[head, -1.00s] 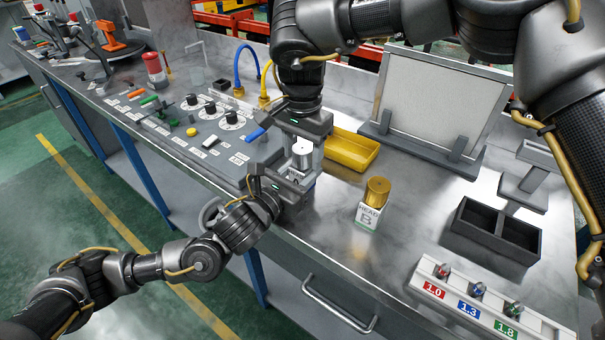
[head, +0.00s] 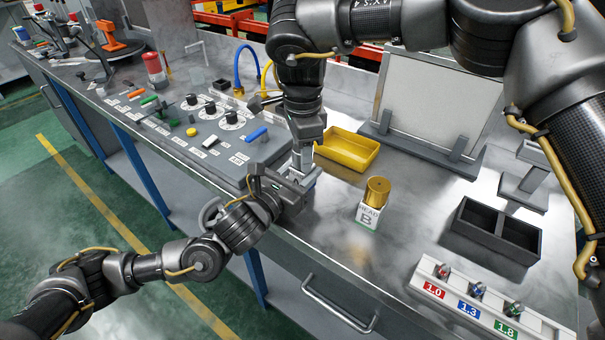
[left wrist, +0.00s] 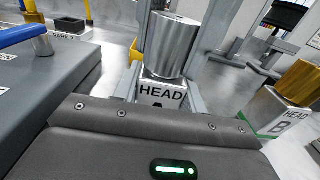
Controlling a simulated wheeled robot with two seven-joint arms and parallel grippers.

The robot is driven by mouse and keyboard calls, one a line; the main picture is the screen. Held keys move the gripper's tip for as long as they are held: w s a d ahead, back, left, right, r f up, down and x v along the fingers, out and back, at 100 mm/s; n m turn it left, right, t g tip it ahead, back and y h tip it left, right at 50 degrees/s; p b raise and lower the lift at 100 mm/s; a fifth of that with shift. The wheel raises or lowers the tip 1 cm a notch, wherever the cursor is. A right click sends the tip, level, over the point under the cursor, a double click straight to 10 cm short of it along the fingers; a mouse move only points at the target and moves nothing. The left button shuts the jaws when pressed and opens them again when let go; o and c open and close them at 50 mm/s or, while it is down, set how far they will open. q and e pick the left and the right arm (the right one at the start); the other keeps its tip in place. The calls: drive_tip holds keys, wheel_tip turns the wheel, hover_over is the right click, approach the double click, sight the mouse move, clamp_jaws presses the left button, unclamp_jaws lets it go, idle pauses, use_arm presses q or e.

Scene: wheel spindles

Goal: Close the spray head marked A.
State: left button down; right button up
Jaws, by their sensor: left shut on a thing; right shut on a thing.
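Spray head A is a block labelled HEAD A (left wrist: 163,95) with a silver cylindrical cap (left wrist: 172,45) on top, seen upright in the left wrist view. My left gripper (head: 296,178) is shut on the block from the front edge of the bench. My right gripper (head: 302,158) comes down from above and is shut on the silver cap, its fingers on either side of it. In the head view the cap and block are mostly hidden by my grippers. Whether the cap is fully seated cannot be told.
Head B (head: 368,215) with a brass cap stands to the right. A yellow tray (head: 347,150) lies behind. A grey control panel (head: 215,140) with knobs is at left. A black two-part box (head: 496,231) and a nozzle rack (head: 485,307) sit at right.

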drive_tip(key=m, duration=0.5)
drive_tip(key=shift+m, duration=0.4)
drive_tip(key=m, duration=0.5)
drive_tip(key=shift+m, duration=0.3)
drive_tip(key=m, duration=1.2)
drive_tip(key=shift+m, duration=0.4)
drive_tip(key=m, duration=1.2)
drive_tip(key=shift+f, duration=0.1)
drive_tip(key=m, duration=1)
drive_tip(key=o, duration=1.2)
drive_tip(key=shift+c, duration=0.2)
wheel_tip(320, 180, up, 12)
